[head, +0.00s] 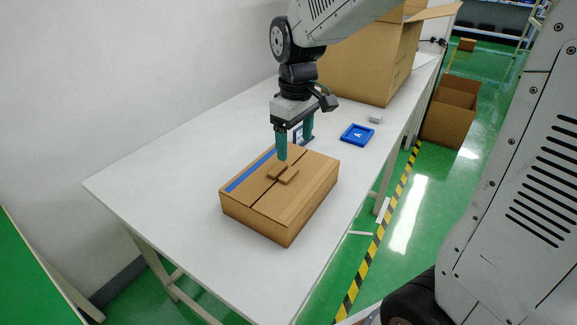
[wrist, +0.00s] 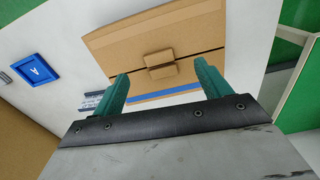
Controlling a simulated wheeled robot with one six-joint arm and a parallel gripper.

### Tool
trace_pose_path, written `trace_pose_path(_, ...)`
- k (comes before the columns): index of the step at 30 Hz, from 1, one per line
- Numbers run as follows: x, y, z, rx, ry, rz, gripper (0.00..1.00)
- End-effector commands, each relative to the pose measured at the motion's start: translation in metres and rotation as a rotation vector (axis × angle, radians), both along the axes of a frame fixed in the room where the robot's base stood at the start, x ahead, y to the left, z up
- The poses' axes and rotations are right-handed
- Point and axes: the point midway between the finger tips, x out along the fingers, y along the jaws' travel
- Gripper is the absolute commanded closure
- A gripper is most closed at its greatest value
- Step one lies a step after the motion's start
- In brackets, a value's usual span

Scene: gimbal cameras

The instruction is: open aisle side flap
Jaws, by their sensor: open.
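A closed cardboard box (head: 276,199) lies on the white table. Its two top flaps meet at a seam along its length, with a small cardboard tab on each flap at the middle. A blue strip runs along the flap on the wall side; the aisle-side flap (head: 299,196) is on the right. My gripper (head: 295,150) points down over the box's far part, near the tabs. In the wrist view its green fingers (wrist: 160,84) are spread apart with nothing between them, and the paired tabs (wrist: 160,64) show beyond them. Whether a fingertip touches the box is unclear.
A blue tray marked A (head: 357,134) and a small grey block (head: 376,118) lie behind the box. A large open carton (head: 370,65) stands at the table's far end. Another open carton (head: 450,112) is on the aisle floor. The table's near left is clear.

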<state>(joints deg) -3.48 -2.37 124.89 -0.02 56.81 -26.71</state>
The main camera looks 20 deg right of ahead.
Motion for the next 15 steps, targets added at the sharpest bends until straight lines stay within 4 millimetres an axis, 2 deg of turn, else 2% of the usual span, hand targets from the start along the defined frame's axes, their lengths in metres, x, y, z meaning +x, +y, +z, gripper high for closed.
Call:
trace_pose_path(3,0.018,0.004,-0.013,-0.001,0.01,0.042,0.24)
trace_pose_path(6,0.024,0.005,-0.02,-0.001,0.013,0.06,0.24)
trace_pose_path(11,0.025,0.005,-0.038,-0.001,0.016,0.064,0.24)
trace_pose_path(15,0.025,0.005,-0.061,-0.001,0.016,0.063,0.24)
